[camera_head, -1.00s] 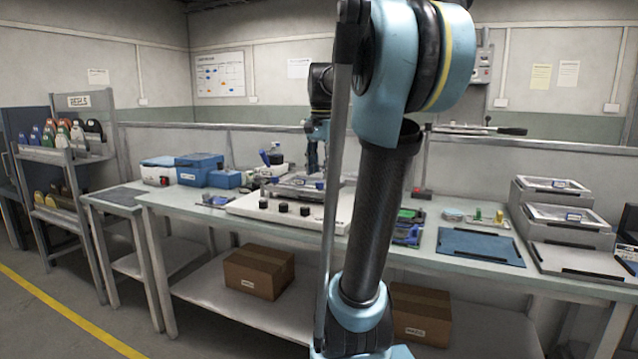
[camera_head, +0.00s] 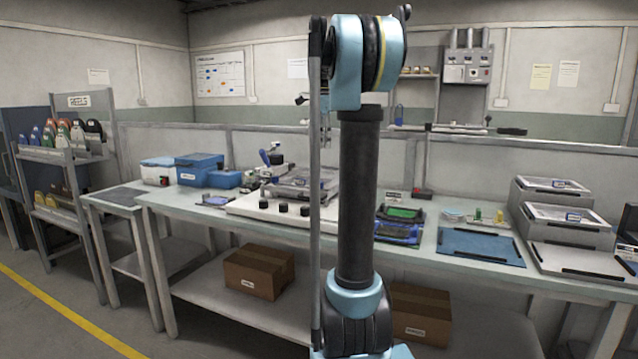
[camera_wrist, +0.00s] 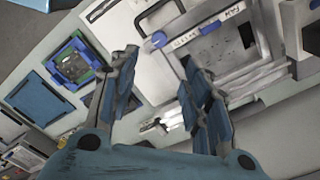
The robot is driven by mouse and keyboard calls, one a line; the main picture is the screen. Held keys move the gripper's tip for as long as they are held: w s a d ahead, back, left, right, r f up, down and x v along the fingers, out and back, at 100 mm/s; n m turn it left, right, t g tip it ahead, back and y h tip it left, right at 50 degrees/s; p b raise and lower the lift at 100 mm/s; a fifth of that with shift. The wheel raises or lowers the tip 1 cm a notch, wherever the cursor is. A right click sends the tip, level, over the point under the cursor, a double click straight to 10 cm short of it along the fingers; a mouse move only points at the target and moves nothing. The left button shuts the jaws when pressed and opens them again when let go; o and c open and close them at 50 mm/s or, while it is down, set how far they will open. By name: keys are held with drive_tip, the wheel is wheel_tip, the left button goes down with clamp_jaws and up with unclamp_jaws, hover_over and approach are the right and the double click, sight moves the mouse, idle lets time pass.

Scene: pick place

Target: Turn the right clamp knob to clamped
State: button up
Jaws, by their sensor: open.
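The fixture (camera_head: 258,207) is a white base on the bench, with several dark knobs (camera_head: 283,207) along its front and a grey, clear-topped unit (camera_head: 300,184) on it. My upright arm hides its right end, so I cannot pick out the right clamp knob there. My arm hides the gripper in the head view.
Right of the fixture are green-and-blue board holders (camera_head: 402,215), a blue mat (camera_head: 480,245) and stacked grey cases (camera_head: 560,215). A blue box (camera_head: 199,170) stands on the left. Cardboard boxes (camera_head: 260,272) sit on the lower shelf. A low rail runs behind the bench.

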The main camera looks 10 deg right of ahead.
sight(320, 182)
wheel_tip(320, 182, down, 15)
drive_tip(key=shift+r, duration=0.15)
idle(0.4)
clamp_jaws()
